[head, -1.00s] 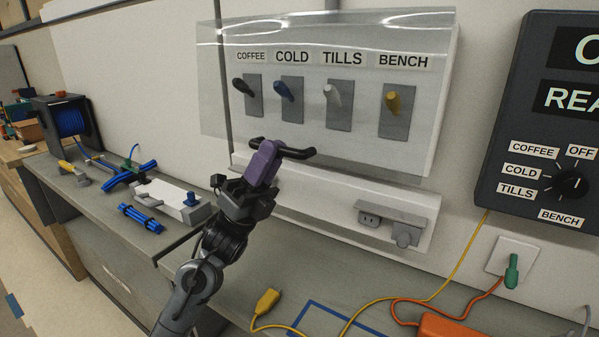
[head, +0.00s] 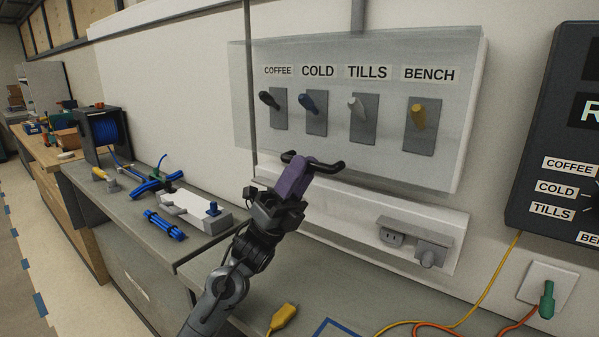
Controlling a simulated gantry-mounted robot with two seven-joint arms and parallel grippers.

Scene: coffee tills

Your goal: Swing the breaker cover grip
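The breaker cover (head: 458,120) is a clear sheet in front of the white breaker box. It looks lowered over the switches marked COFFEE, COLD, TILLS and BENCH. Its black bar grip (head: 328,167) sticks out at the lower edge. My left gripper (head: 306,167) is at the left part of this grip, with its purple fingers overlapping the bar. The fingers line up in this view and hide that part of the bar, so I cannot tell whether they are shut on it. My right gripper is not in view.
A grey socket unit (head: 415,232) sits below the box. A dark panel (head: 540,120) with a dial hangs at the right. A white-grey device (head: 195,213), blue cables (head: 165,226) and a cable spool (head: 103,135) are on the left counter. A yellow plug (head: 284,316) lies in front.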

